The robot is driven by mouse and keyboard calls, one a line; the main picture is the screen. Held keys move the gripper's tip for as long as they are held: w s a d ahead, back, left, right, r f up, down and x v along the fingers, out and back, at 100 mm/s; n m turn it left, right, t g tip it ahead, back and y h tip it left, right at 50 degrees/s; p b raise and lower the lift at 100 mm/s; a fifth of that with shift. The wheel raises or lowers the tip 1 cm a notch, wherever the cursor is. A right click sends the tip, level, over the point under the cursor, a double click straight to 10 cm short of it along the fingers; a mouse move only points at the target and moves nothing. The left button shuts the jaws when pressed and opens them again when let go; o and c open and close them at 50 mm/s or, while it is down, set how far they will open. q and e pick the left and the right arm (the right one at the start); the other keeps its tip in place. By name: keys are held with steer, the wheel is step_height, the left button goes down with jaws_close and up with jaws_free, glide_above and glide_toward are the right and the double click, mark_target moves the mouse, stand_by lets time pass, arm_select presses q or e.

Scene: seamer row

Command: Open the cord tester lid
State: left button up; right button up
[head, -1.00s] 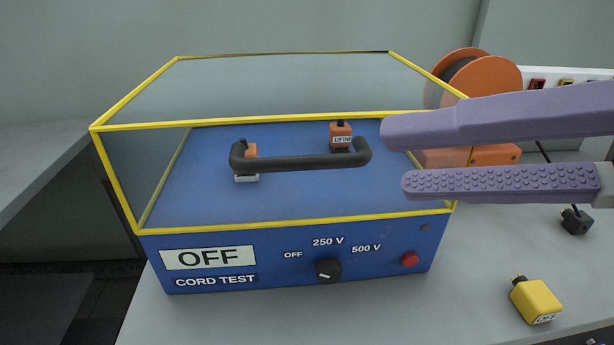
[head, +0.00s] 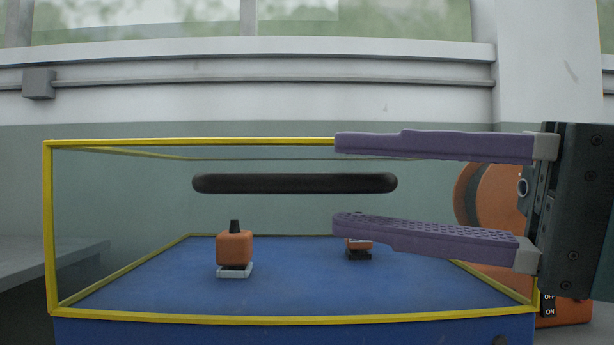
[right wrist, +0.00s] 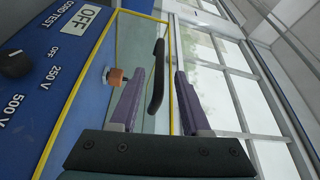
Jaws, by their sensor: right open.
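The cord tester has a blue base (head: 290,333) and a clear lid with a yellow frame (head: 290,320); the lid is down on the base. The lid's black bar handle (head: 295,183) lies level across its front. My right gripper (head: 336,182) comes in from the right, open, one purple finger above the handle's line and one below. In the right wrist view the handle (right wrist: 155,85) shows between the parted fingers; I cannot tell if either touches it. Inside are an orange plug-like block (head: 235,248) and a partly hidden orange piece (head: 358,252). My left gripper is not in view.
An orange reel (head: 480,195) stands behind the tester at the right, partly hidden by my gripper. A grey counter (head: 50,250) is at the left. A wall with a rail and windows rises behind.

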mark_target(346, 188)
steer(key=x, duration=0.4)
steer(key=shift+w+a, duration=0.1)
jaws_close()
stand_by(1.4)
